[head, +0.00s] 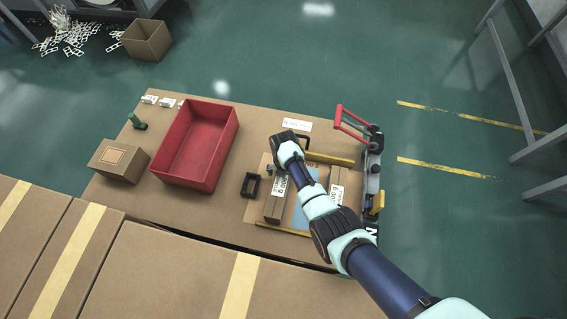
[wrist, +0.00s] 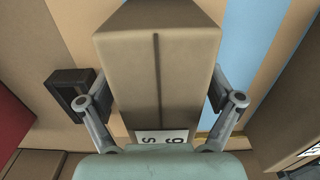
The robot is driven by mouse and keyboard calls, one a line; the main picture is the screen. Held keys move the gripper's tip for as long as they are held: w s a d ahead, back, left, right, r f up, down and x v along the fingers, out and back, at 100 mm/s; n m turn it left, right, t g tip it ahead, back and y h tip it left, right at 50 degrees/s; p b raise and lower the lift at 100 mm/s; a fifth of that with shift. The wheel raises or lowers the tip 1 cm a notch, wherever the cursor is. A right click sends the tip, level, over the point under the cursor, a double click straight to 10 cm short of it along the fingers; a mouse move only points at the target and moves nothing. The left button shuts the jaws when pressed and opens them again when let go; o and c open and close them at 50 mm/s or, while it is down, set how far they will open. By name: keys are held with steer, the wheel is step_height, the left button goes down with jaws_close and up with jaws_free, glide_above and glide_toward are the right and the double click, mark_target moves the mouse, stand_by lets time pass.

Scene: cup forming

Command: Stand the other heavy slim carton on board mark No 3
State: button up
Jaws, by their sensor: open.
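A slim brown carton (head: 274,208) with a white printed label lies or stands on the left part of the board (head: 252,213). The carton fills the middle of the wrist view (wrist: 160,60), with a dark seam on its face and its label at the bottom. My gripper (wrist: 160,88) is open, with one finger on each side of this carton; I cannot tell whether they touch it. A second labelled carton (head: 337,190) is on the right part of the board, partly hidden by my arm. A blue area (head: 303,212) lies between the two. I can read no board mark number.
A red tray (head: 235,128) and a small brown box (head: 119,161) are on the left. A black frame-like piece (head: 251,185) sits close left of the near carton. A device with a red handle (head: 352,124) stands at the right. Large cartons (head: 160,270) line the front edge.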

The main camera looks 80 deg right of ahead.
steer(key=shift+f, duration=0.1)
step_height(320, 180, up, 12)
steer(key=shift+r, duration=0.1)
stand_by(0.9)
